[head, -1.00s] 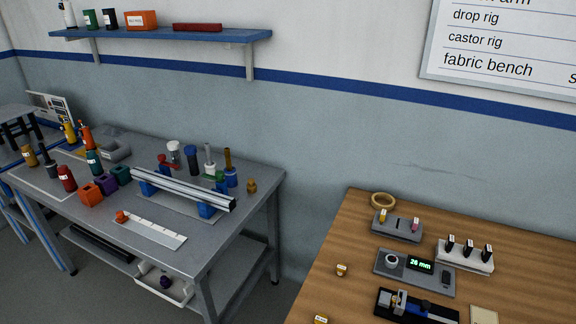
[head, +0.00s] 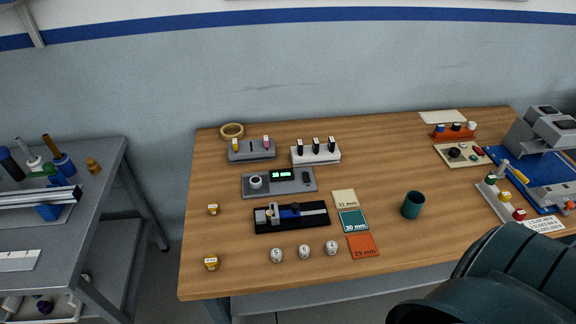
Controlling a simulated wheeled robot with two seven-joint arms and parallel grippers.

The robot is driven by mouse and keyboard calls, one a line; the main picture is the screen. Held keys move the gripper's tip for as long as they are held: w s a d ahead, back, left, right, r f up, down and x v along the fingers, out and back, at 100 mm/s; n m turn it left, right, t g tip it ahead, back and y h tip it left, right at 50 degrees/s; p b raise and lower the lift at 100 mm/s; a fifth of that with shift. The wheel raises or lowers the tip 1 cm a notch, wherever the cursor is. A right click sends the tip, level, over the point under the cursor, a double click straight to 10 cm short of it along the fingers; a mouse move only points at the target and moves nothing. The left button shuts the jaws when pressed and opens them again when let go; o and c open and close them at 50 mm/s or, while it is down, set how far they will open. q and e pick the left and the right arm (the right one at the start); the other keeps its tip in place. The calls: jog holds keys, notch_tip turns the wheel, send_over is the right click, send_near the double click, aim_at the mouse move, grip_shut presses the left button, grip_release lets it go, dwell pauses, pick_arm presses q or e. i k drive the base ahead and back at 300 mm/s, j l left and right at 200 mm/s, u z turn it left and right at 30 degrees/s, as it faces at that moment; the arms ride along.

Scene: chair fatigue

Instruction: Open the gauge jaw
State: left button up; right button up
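The gauge (head: 291,216) lies on the wooden table, left of its middle. It is a black base with a blue sliding part and a metal and tan jaw piece at its left end. The jaw parts look close together, but the gap is too small to tell. Behind it stands a grey readout unit (head: 280,182) with a round knob and a green display that seems to read 36 mm. Neither of my grippers is in view. A dark rounded shape at the bottom right is probably part of my own arm.
Orange, teal and cream size cards (head: 362,245) lie right of the gauge, with a teal cup (head: 413,205) beyond. Several white numbered pieces (head: 304,252) stand in front. Small yellow pieces (head: 212,209) stand at left. A grey metal bench (head: 100,190) is farther left.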

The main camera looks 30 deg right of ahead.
aim_at(294, 211)
jog(key=z, duration=1.05)
jog(key=k+j+u, duration=0.25)
jog(key=l, duration=0.1)
